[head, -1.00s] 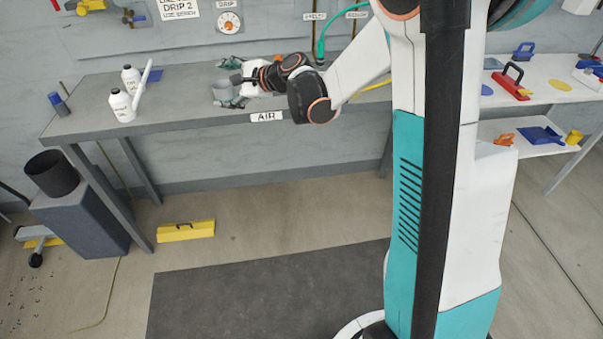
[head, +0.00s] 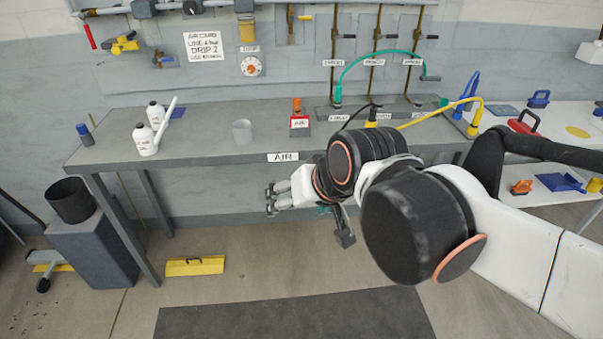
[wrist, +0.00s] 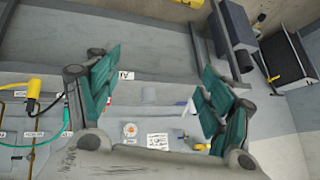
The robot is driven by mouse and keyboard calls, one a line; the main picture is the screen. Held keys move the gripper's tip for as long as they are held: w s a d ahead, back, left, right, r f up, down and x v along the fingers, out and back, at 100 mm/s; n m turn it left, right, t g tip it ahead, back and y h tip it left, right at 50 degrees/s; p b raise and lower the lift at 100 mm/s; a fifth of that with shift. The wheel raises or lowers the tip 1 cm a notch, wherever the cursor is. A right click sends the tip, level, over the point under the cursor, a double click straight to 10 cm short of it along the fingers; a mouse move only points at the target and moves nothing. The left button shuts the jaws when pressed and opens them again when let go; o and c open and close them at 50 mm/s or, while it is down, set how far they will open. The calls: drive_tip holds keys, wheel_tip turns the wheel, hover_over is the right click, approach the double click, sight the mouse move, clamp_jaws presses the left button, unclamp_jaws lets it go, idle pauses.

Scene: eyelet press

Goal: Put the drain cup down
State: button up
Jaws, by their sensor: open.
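The drain cup (head: 242,132), a small grey translucent cup, stands upright on the grey bench (head: 215,147), left of the red block marked AIR. My gripper (head: 271,198) is in front of the bench edge, lower than the bench top in the head picture, and apart from the cup. In the wrist view my gripper (wrist: 158,82) has its green-padded fingers spread wide with nothing between them. The cup shows faintly there, beyond the fingers (wrist: 148,95).
Two white bottles (head: 146,139) and a blue-capped item (head: 85,133) stand at the bench's left. The AIR block (head: 299,122) is right of the cup. Yellow (head: 440,112) and green hoses lie farther right. A yellow case (head: 195,265) is on the floor.

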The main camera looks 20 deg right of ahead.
drive_tip(key=s, duration=0.1)
drive_tip(key=s+d+f+n, duration=0.1)
drive_tip(key=s, duration=0.1)
drive_tip(key=s+n+h, duration=0.1)
drive_tip(key=shift+s+d+f, duration=0.3)
drive_tip(key=shift+d+f, duration=0.05)
drive_tip(key=shift+d, duration=0.05)
idle(0.9)
